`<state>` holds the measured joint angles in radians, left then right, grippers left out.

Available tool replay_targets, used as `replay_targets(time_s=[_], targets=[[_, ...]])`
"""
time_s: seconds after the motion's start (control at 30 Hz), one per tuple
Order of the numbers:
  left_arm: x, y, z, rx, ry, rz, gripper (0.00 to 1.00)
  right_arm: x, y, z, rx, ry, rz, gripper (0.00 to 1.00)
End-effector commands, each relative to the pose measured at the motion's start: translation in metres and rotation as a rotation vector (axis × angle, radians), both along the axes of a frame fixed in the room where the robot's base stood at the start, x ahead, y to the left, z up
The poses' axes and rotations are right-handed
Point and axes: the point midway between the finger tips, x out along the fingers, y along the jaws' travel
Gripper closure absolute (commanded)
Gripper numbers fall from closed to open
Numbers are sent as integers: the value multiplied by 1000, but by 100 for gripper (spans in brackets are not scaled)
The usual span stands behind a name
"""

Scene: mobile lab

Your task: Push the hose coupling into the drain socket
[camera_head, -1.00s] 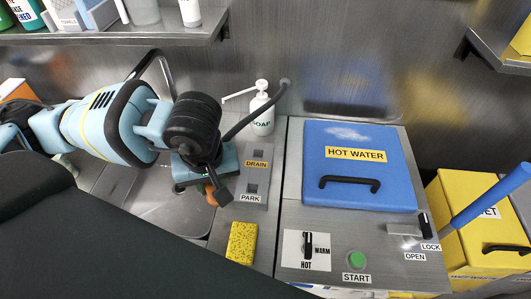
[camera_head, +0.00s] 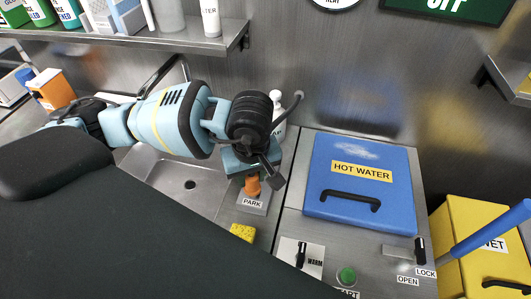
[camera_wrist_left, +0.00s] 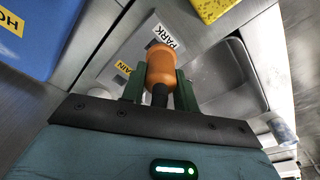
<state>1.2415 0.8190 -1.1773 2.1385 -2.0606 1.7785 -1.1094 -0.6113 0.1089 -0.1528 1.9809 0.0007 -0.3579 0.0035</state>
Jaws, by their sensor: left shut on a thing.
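My left gripper (camera_head: 252,176) is shut on the orange hose coupling (camera_head: 252,186), which points down over the socket plate (camera_head: 247,208) just above the PARK label in the head view. In the left wrist view the coupling (camera_wrist_left: 160,66) sits between the green fingers, beside the PARK label (camera_wrist_left: 166,36). The DRAIN label (camera_wrist_left: 122,68) shows to its left there. The gripper hides the drain socket in the head view; I cannot tell whether the coupling touches the plate. A black hose (camera_head: 287,108) runs from behind the gripper to the wall. My right gripper is not in view.
A sink (camera_head: 175,180) lies left of the plate and a yellow sponge (camera_head: 242,233) in front. A washer with a blue HOT WATER lid (camera_head: 375,200) stands to the right. A soap bottle (camera_head: 279,130) stands behind the gripper. A shelf (camera_head: 190,40) hangs above left.

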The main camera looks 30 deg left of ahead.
Motion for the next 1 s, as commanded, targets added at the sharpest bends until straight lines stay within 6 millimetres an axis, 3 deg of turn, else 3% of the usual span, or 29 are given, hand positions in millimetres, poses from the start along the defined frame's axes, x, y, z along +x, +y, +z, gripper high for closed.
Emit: replay_targets(time_s=[0.2,0.53,0.7,1.0], targets=[[47,12,-3,0,-3,4,95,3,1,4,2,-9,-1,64],[106,27,-10,-1,-1,2,95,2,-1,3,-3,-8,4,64],[121,31,-11,-1,-1,-2,95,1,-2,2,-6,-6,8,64],[123,32,-16,-1,0,-2,95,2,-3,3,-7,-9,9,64]])
